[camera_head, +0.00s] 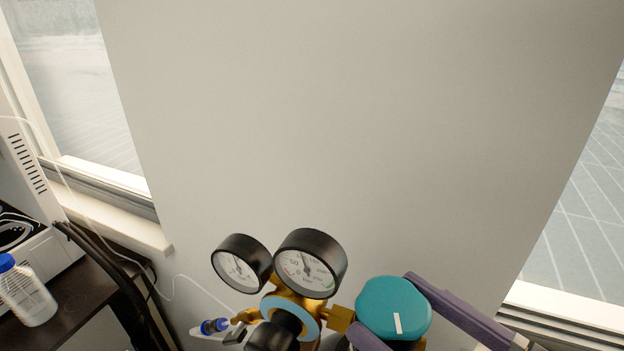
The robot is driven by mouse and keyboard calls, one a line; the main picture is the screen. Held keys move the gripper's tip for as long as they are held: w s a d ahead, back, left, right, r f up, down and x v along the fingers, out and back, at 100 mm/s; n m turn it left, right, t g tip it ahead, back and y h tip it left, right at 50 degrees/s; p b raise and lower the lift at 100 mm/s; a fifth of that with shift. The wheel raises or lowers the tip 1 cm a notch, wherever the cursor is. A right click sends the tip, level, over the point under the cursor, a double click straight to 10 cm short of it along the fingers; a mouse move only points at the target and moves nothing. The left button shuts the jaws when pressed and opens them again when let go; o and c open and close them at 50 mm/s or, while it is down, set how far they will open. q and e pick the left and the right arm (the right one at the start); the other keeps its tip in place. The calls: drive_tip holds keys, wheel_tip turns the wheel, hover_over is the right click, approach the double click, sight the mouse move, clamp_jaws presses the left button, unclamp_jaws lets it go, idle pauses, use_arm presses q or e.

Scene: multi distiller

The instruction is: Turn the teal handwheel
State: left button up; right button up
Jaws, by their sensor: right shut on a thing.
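The teal handwheel (390,306) is at the bottom right of centre, with a white mark on its top near the front edge. It sits at the right end of a brass regulator (340,318). My right gripper (392,318) has purple fingers, one behind the wheel on its right side and one in front at its lower left. It is shut on the teal handwheel. The lower part of the wheel and the finger in front are cut off by the frame's bottom edge. My left gripper is not in view.
Two round black-rimmed gauges, a left one (240,266) and a right one (308,266), stand left of the wheel. A blue-ended fitting (214,326) sticks out left. A blue-capped bottle (28,294) stands on a dark table at far left. A plain wall (340,120) is behind.

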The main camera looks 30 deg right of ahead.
drive_tip(key=shift+a+m+t+h, duration=0.15)
drive_tip(key=shift+m+t+h, duration=0.15)
drive_tip(key=shift+m+h, duration=1.25)
drive_tip(key=shift+n+h, duration=0.25)
drive_tip(key=shift+h, duration=0.2)
drive_tip(key=o, duration=1.2)
drive_tip(key=shift+s+f, duration=0.1)
drive_tip(key=shift+s, duration=0.25)
drive_tip(key=shift+s+d+b, duration=0.2)
drive_tip(key=shift+s+b, duration=1.65)
drive_tip(key=shift+s, duration=2.8)
